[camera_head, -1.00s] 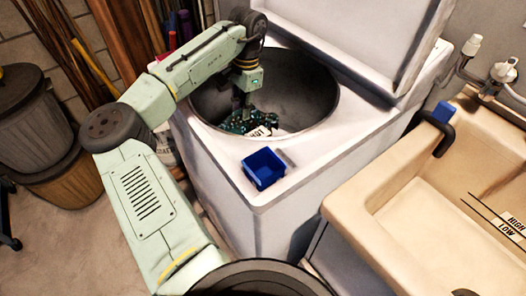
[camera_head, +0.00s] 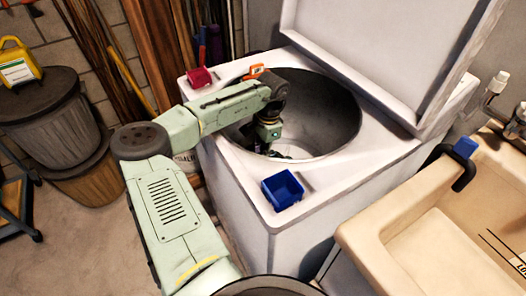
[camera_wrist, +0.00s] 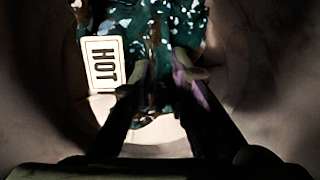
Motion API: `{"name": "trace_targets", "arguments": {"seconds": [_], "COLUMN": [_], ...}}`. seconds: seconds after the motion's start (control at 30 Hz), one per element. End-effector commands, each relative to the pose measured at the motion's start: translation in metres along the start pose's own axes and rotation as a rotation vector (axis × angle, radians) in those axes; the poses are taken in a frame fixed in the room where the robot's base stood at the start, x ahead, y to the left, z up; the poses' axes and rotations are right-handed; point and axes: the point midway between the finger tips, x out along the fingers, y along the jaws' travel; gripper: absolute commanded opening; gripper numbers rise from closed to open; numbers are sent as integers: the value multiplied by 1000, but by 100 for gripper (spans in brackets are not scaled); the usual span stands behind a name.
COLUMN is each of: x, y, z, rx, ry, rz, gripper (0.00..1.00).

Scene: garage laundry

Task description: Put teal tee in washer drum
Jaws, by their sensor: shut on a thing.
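The teal tee (camera_wrist: 165,45), with a light speckled pattern, hangs between the fingers of my gripper (camera_wrist: 160,75) in the wrist view. My gripper is shut on it. In the head view, my gripper (camera_head: 276,150) is low inside the washer drum (camera_head: 338,110), a round grey opening in the white top-loading washer (camera_head: 240,180). The washer's lid (camera_head: 380,50) stands open. The tee is mostly or wholly hidden behind the drum's front rim in the head view. Whether it touches the drum's bottom cannot be told.
A blue open box (camera_head: 283,190) sits on the washer's front edge. A red box (camera_head: 200,77) and an orange item (camera_head: 255,71) are by the back left rim. A beige sink (camera_head: 400,235) stands at right.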

Motion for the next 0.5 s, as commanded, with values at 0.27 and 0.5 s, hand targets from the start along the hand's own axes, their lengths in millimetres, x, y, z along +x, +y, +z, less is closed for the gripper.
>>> {"name": "trace_targets", "arguments": {"seconds": [0.27,0.5], "x": [5,12], "y": [0,0], "z": [-1,-2], "rx": [0,0], "ry": [1,1], "rz": [2,1], "gripper": [0,0]}}
